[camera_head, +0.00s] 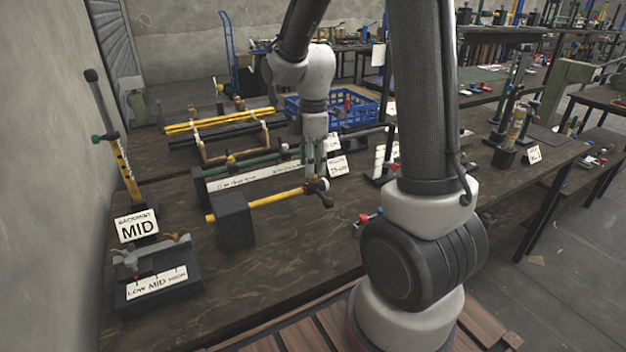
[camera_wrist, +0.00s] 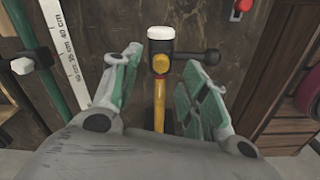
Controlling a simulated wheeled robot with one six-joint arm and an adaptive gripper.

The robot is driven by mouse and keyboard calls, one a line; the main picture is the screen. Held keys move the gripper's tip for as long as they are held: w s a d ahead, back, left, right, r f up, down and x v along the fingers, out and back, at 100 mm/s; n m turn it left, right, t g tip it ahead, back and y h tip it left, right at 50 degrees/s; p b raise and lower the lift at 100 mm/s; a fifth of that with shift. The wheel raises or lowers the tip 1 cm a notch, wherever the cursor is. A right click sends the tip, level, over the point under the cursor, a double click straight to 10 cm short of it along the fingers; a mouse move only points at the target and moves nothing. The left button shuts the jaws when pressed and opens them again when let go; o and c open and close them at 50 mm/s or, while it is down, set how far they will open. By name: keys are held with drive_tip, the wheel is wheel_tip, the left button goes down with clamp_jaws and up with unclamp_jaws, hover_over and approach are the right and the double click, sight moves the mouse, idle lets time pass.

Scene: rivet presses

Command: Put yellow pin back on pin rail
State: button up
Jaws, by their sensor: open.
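My gripper (camera_head: 318,168) is open above the workbench, near the right end of a yellow rod (camera_head: 270,198). In the wrist view the fingers of my gripper (camera_wrist: 163,65) stand apart on either side of this yellow rod (camera_wrist: 159,100); I see no grip on it. The rod lies level, its left part running through a black block (camera_head: 235,220). I cannot tell for sure which thing is the yellow pin or which is the pin rail.
A white measuring strip (camera_wrist: 72,55) and green rod (camera_wrist: 57,60) run beside the yellow rod. A wooden rack (camera_head: 235,145) holds yellow and black rods behind. A blue crate (camera_head: 350,112) stands farther back. A MID sign (camera_head: 137,228) and LOW-MID-HIGH stand (camera_head: 157,285) are at left.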

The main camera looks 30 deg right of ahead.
sight(314, 183)
drive_tip(key=shift+f, duration=1.55)
drive_tip(key=c, duration=0.9)
